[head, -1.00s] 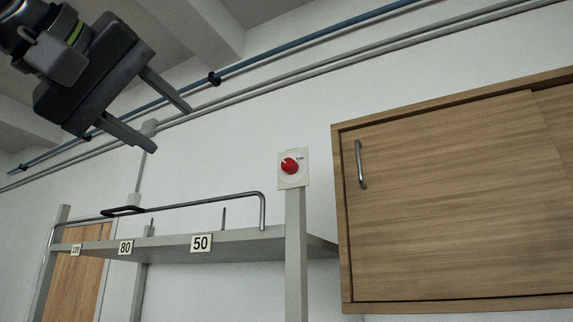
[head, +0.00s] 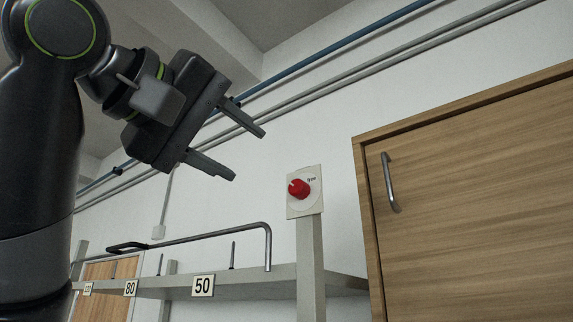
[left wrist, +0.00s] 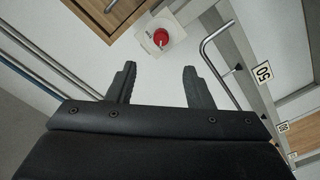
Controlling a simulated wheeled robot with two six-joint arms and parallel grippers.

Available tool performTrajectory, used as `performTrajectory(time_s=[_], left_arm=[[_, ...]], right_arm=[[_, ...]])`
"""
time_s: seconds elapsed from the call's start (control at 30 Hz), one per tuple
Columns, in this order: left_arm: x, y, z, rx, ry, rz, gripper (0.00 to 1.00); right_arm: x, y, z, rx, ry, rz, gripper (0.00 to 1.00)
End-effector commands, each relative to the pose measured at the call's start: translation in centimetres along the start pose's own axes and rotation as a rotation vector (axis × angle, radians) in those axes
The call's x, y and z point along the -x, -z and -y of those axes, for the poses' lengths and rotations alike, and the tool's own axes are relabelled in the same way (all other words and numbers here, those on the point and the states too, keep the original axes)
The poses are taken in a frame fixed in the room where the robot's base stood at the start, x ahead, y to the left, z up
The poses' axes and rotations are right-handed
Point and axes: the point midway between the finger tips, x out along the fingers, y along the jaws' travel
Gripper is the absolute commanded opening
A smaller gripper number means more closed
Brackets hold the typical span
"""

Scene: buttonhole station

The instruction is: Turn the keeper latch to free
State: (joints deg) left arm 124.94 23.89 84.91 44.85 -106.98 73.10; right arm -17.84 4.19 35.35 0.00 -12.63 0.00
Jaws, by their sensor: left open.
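The keeper latch is a red round knob (head: 298,188) with a white mark, on a white plate (head: 313,206) at the top of a grey post. Small lettering on the plate is too small to read surely. In the left wrist view the red knob (left wrist: 161,38) shows beyond the fingertips, roughly midway between them. My left gripper (head: 250,155) is open and empty, up and to the left of the knob in the head view, apart from it. My right gripper is not in view.
A grey shelf (head: 262,283) with a bent metal rail (head: 225,231) and number tags lies left of the post (head: 310,262). Pipes run along the wall above.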

Motion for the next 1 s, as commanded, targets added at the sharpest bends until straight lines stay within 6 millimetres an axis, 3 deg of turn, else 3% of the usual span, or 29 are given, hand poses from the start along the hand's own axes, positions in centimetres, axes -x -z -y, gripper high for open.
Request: performTrajectory(time_s=[0.03,0.2,0.5,0.7,1.0], left_arm=[[-1.3,0.3,-0.3,0.001,0.003,0.006,0.47],[-4.8,0.3,-0.3,0.001,0.003,0.006,0.47],[-9.6,0.2,-0.2,0.001,0.001,0.003,0.47],[-10.9,0.1,0.0,0.000,0.001,0.001,0.47],[-11.1,0.0,0.1,0.000,0.001,0.000,0.47]], right_arm=[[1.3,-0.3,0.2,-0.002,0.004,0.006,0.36],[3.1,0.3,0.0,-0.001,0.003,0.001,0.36],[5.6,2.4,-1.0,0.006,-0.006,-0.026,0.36],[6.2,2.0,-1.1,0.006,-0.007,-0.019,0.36],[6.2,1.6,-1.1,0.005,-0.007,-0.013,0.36]])
